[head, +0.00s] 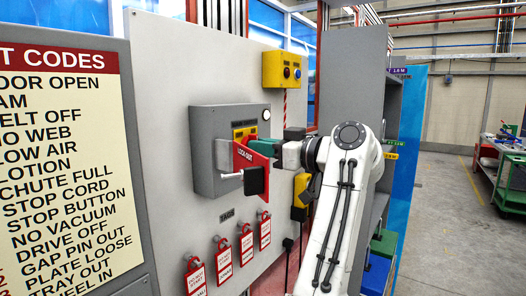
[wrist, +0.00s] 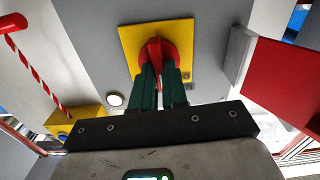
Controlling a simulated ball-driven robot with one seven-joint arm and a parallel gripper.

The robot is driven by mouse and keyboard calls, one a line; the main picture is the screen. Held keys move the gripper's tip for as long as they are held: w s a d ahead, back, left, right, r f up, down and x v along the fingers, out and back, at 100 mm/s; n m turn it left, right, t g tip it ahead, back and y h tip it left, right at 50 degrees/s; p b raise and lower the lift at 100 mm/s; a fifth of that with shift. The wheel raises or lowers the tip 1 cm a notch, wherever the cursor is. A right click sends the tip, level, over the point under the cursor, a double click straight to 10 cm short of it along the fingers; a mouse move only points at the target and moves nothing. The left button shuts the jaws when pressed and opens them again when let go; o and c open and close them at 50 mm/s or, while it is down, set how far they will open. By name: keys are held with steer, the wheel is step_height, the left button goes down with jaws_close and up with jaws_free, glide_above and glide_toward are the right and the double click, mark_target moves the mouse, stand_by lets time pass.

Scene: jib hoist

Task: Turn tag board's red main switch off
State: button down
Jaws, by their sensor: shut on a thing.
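The red main switch (wrist: 155,48) is a round red knob with a raised handle on a square yellow plate (wrist: 130,38). The plate sits on a grey box (head: 205,145) on the tag board (head: 170,90). My gripper (wrist: 159,70) has its two dark green fingers shut on the handle, one on each side. In the wrist view the handle points roughly up and down the picture. In the head view my gripper (head: 268,147) reaches the box from the right, and the red lock-out panel (head: 262,172) partly hides the switch.
The red panel also shows close on the right in the wrist view (wrist: 285,90). A black block (head: 254,181) is in front of it. Several red tags (head: 221,258) hang below the box. A yellow button box (head: 281,70) is above right. Open floor (head: 450,190) lies at the right.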

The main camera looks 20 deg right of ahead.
steer(key=shift+s+a+f+n+b, duration=0.1)
steer(key=shift+f+n+b, duration=0.05)
steer(key=shift+n+b, duration=2.35)
steer(key=shift+a+f+n+b, duration=0.1)
steer(key=shift+n+b, duration=1.65)
steer(key=shift+n, duration=1.4)
steer(key=shift+s+a+f+n+b, duration=0.1)
steer(key=shift+f+n+b, duration=0.05)
steer(key=shift+n+b, duration=2.35)
steer(key=shift+n+p, duration=0.35)
steer(key=shift+n, duration=0.2)
steer(key=c, duration=1.1)
jaws_free()
steer(key=shift+r, duration=0.1)
steer(key=shift+c, duration=0.2)
steer(key=shift+d, duration=0.1)
steer(key=b+v, duration=0.2)
steer(key=v, duration=0.8)
steer(key=shift+s+d, duration=0.2)
steer(key=shift+s, duration=0.1)
